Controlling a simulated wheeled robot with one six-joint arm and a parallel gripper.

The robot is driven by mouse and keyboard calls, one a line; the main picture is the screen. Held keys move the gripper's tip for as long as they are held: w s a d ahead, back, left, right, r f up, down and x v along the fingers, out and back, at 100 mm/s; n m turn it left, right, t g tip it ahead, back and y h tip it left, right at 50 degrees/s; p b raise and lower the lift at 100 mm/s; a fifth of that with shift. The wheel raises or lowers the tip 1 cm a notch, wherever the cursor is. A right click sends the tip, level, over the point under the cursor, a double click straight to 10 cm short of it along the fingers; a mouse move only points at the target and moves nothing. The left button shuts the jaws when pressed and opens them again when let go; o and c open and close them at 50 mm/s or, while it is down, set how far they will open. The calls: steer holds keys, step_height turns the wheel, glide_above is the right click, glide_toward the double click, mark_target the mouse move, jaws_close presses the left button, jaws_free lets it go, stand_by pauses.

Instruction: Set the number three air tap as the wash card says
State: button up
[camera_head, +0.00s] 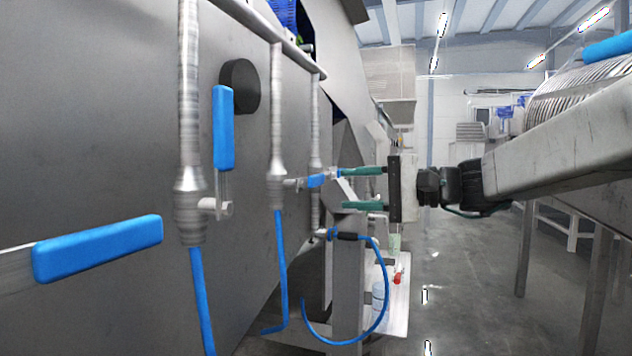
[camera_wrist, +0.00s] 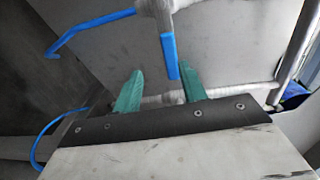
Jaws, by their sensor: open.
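Several blue-handled taps line the grey machine side; no numbers are legible. One blue lever (camera_head: 97,248) lies level at the left. Another blue lever (camera_head: 223,128) stands upright beside the nearest pipe. A smaller blue lever (camera_head: 317,180) is by the farther pipes, just left of my gripper (camera_head: 345,188). My gripper is open, its green fingers one above the other. In the wrist view, a blue lever (camera_wrist: 169,55) has its near end in the gap between the fingertips (camera_wrist: 158,78), nearer the right finger. Contact cannot be told. No wash card is readable.
Blue hoses (camera_head: 280,265) hang below the pipes, and one hose (camera_head: 386,285) loops below my gripper. A small shelf (camera_head: 396,318) with a bottle stands low behind. The floor (camera_head: 460,280) to the right is open. A round black knob (camera_head: 240,87) sticks out of the panel.

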mark_target(320, 180)
steer(key=shift+t+y, duration=0.3)
steer(key=x, duration=0.5)
steer(key=w+r+x, duration=0.1)
steer(key=x, duration=0.2)
steer(key=shift+w+d, duration=0.15)
jaws_close()
